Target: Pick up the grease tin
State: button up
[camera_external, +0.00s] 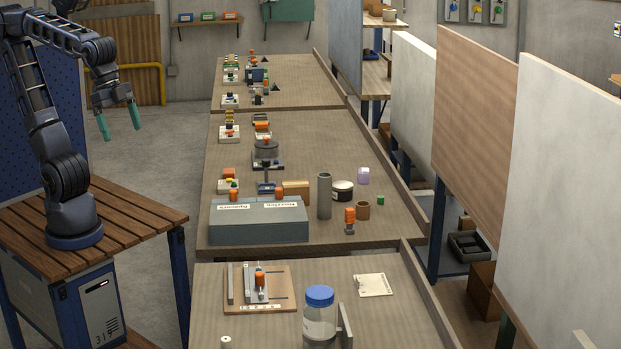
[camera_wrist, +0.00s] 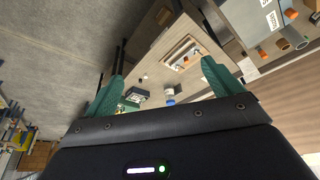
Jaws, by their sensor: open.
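A short round tin (camera_external: 342,190), dark with a pale band, stands upright on the middle bench; it looks like the grease tin. It is just right of a tall grey cylinder (camera_external: 324,196) and behind a small brown cup (camera_external: 363,210). My gripper (camera_external: 119,121) hangs over the floor at the left, well away from the bench and the tin. Its two green fingers are apart with nothing between them, as the wrist view also shows (camera_wrist: 163,70). I cannot make out the tin in the wrist view.
A grey-blue box (camera_external: 258,222) with labels stands at the middle bench's front left. An orange-topped item (camera_external: 349,220) stands near the tin. A blue-lidded jar (camera_external: 319,315) stands on the front bench. A raised edge (camera_external: 401,200) runs along the middle bench's right side.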

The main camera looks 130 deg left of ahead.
jog(key=w+a+r+n, duration=0.2)
jog(key=w+a+r, duration=0.1)
jog(key=w+a, duration=0.5)
jog(key=w+a+f+n+g, duration=0.1)
jog(key=w+a+f+n, duration=0.1)
jog(key=w+a, duration=0.8)
jog(key=w+a+f+n+g, duration=0.15)
jog(key=w+a, duration=0.55)
jog(key=a, duration=0.8)
jog(key=n+g, duration=0.2)
jog(key=n, duration=0.4)
send_near(342, 184)
jog(key=shift+w+f+m, duration=0.15)
jog(key=shift+w+m, duration=0.1)
jog(key=shift+s+a+f, duration=0.1)
jog(key=shift+a+f, duration=0.05)
jog(key=shift+f, duration=0.1)
jog(key=shift+s+f, duration=0.2)
jog(key=shift+f, duration=5)
jog(key=c, duration=1.2)
jog(key=shift+r, duration=0.1)
